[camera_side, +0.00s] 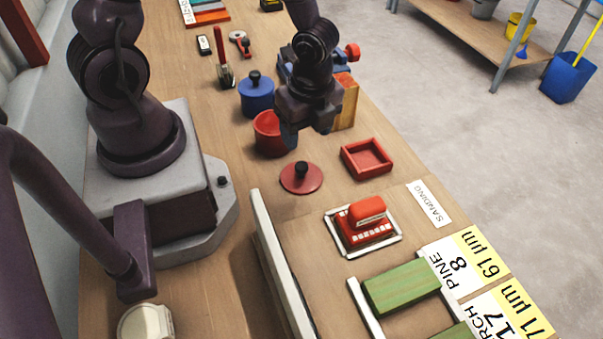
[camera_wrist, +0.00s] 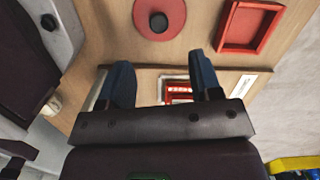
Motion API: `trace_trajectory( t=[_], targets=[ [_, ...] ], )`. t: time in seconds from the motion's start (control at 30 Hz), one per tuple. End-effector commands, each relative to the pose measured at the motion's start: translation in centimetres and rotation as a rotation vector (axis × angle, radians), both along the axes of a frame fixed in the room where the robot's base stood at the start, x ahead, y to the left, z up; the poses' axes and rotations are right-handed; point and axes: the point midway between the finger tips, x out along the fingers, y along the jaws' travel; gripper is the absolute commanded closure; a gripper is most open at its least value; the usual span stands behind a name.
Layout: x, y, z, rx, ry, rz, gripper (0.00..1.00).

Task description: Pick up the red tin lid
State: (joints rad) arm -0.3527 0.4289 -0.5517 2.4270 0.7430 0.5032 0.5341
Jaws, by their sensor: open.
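The red tin lid (camera_side: 301,178) is a flat red disc with a dark round knob, lying on the wooden bench. In the wrist view the lid (camera_wrist: 172,18) is near the top edge, beyond my fingertips and partly cut off. My gripper (camera_side: 305,133) is above the bench, behind the lid in the side view, and apart from it. In the wrist view my gripper (camera_wrist: 160,75) has its two blue fingers spread wide with nothing between them. A red tin (camera_side: 268,134) stands beside my gripper, partly hidden by it.
A red square tray (camera_side: 366,159) lies right of the lid. A red sander (camera_side: 361,222) sits in a white frame in front. A blue lidded pot (camera_side: 256,94) and a wooden block (camera_side: 346,100) stand behind. A pale upright board (camera_side: 280,262) is at the front left.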

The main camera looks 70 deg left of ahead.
Motion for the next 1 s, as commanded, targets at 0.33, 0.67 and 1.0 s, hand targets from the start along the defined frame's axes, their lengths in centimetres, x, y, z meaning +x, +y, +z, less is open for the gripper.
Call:
trace_trajectory(
  t=[0.33,0.67,1.0],
  targets=[
    [-0.2,0.6,-5.1,0.001,0.004,0.002,0.42],
    [-0.4,0.8,-7.7,0.002,0.005,0.001,0.42],
    [-0.4,1.1,-10.5,0.002,0.002,0.005,0.42]
  ],
)
